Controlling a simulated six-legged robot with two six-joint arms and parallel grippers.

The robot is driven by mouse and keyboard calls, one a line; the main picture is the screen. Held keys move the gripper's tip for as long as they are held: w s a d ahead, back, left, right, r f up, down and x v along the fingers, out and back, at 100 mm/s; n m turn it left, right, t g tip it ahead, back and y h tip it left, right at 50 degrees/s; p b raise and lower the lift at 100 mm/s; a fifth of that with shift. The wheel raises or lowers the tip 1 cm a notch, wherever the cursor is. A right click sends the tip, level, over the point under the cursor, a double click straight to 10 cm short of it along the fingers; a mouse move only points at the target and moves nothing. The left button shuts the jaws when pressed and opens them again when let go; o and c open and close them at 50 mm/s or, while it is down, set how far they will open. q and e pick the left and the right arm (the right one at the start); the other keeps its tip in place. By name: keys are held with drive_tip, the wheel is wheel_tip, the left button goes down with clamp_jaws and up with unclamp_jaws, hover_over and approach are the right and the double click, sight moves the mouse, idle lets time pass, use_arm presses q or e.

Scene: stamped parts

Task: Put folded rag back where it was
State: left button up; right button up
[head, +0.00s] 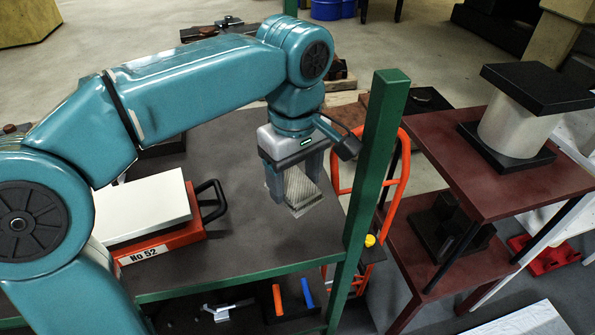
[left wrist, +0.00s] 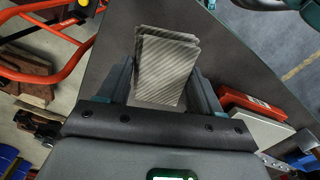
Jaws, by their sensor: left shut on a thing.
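The folded rag (head: 299,187) is a small grey, striped cloth block. My left gripper (head: 294,190) is shut on it, with a finger on either side, over the right part of the dark grey table top (head: 250,240). The rag also shows in the left wrist view (left wrist: 166,70), standing out between the fingers of my left gripper (left wrist: 165,88). I cannot tell whether the rag touches the table top. My right gripper is not in view.
A red-orange case (head: 165,240) marked "No 52", with a white top (head: 145,207), lies left of the gripper. A green post (head: 378,150) rises close to the right. A dark red cart (head: 470,170) stands beyond it. The table's front middle is clear.

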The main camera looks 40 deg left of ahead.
use_arm(q)
drive_tip(key=shift+w+a, duration=0.1)
drive_tip(key=shift+d+f, duration=0.25)
drive_tip(key=shift+f, duration=0.05)
drive_tip(key=shift+d+f+b, duration=0.1)
drive_tip(key=shift+f+b, duration=0.15)
drive_tip(key=shift+b, duration=0.3)
wheel_tip(320, 180, down, 6)
drive_tip(key=b, duration=0.5)
drive_tip(key=shift+r, duration=0.25)
drive_tip(key=shift+f+b, duration=0.15)
drive_tip(key=shift+b, duration=0.15)
drive_tip(key=shift+a, duration=0.2)
drive_tip(key=shift+d, duration=0.1)
